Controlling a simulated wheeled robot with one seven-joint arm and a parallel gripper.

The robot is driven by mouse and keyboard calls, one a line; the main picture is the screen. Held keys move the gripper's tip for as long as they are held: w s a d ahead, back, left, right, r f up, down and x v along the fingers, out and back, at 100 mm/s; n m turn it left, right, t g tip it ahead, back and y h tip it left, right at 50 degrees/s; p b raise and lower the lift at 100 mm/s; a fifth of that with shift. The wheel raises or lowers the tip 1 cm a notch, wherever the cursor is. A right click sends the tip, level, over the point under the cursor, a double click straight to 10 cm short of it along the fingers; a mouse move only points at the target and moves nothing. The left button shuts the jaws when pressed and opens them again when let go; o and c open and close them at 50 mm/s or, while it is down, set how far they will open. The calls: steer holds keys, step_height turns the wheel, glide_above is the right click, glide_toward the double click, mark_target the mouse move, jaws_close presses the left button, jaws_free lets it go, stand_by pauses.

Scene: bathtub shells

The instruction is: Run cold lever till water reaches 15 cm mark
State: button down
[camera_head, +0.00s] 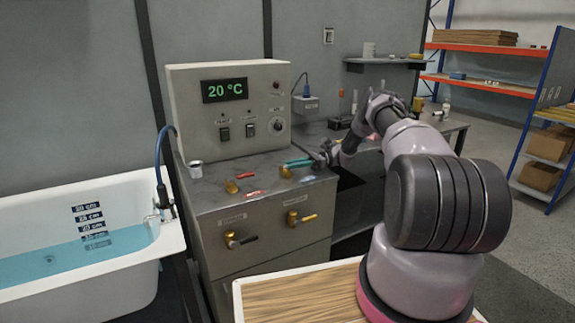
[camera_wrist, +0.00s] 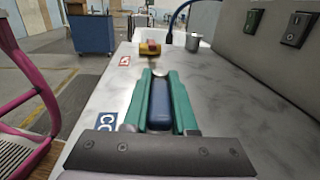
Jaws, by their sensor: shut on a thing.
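My gripper (camera_head: 299,163), with green fingers, is over the metal counter and also shows in the wrist view (camera_wrist: 158,100). It is shut on the blue cold lever (camera_wrist: 160,108), which lies between the fingers; a blue label, partly hidden, is beside it. The other lever, red and brass (camera_wrist: 150,47), stands farther along by a red label (camera_wrist: 125,61). The white bathtub (camera_head: 140,270) at left holds blue water (camera_head: 60,262). Its water line lies about at the 15 cm mark (camera_head: 94,236); the lowest mark is under water.
A beige control box (camera_head: 190,110) with a green 20 °C display stands at the back of the counter. A small metal cup (camera_head: 197,169) is at the counter's left. Two valves (camera_head: 240,239) are on the cabinet front.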

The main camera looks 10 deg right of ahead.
steer(key=shift+w+n+g, duration=0.2)
steer(key=shift+n+g, duration=0.5)
steer(key=shift+g, duration=0.3)
steer(key=shift+a+r, duration=0.1)
steer(key=shift+a, duration=0.05)
steer(key=c, duration=0.7)
jaws_free()
